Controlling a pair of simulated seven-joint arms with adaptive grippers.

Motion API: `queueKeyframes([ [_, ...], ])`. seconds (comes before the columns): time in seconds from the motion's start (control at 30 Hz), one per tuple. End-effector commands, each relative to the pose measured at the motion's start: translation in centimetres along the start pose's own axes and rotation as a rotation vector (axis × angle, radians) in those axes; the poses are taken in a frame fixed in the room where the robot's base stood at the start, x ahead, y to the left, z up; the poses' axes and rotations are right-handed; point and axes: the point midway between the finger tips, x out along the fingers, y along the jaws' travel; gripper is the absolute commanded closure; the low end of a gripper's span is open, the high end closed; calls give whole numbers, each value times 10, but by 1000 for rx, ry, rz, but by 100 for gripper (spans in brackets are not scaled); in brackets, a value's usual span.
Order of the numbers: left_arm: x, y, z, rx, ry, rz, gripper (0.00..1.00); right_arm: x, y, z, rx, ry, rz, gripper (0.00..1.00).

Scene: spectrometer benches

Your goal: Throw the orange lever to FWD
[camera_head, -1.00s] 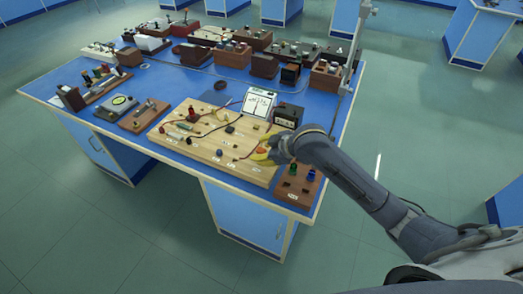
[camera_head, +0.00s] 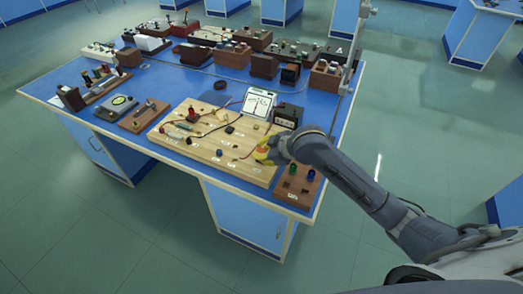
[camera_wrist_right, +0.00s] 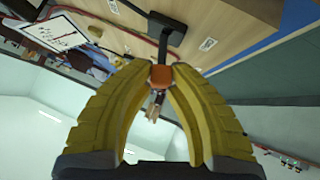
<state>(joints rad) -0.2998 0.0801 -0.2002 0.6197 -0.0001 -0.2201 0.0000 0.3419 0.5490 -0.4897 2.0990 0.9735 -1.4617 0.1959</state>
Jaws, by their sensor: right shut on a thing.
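The orange lever (camera_wrist_right: 161,75) shows in the right wrist view between the tips of my right gripper (camera_wrist_right: 159,72). Its orange end is touched by the yellow fingers on both sides, and a dark part leads from it to the wooden board. In the head view my right gripper (camera_head: 264,153) is at the right side of the pale wooden board (camera_head: 200,150), with a small orange patch at the fingers. My own wrist hides part of that spot. The FWD mark cannot be read. My left gripper is not in view.
A meter with a white dial (camera_head: 259,103) and a black box (camera_head: 288,115) stand behind my gripper. A brown block with green and blue knobs (camera_head: 297,188) is close on the right. Wires and small parts lie on the board. Wooden instruments fill the table's back.

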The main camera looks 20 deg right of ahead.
Motion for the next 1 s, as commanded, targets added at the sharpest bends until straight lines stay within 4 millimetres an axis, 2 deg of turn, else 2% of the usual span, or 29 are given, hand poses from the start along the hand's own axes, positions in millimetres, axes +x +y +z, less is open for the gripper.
queueKeyframes([
  [0.3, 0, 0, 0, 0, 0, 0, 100, 1, -7, 1, -85, -2, 83, 100],
  [0.67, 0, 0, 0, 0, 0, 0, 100, 1, -8, 1, -94, -1, 91, 100],
  [0.7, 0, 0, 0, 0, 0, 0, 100, 1, -8, 1, -94, -1, 91, 78],
  [0.87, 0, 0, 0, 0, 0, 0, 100, 1, -8, 0, -93, 0, 91, 60],
  [1.0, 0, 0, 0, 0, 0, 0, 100, 1, -8, 0, -93, 0, 92, 58],
])
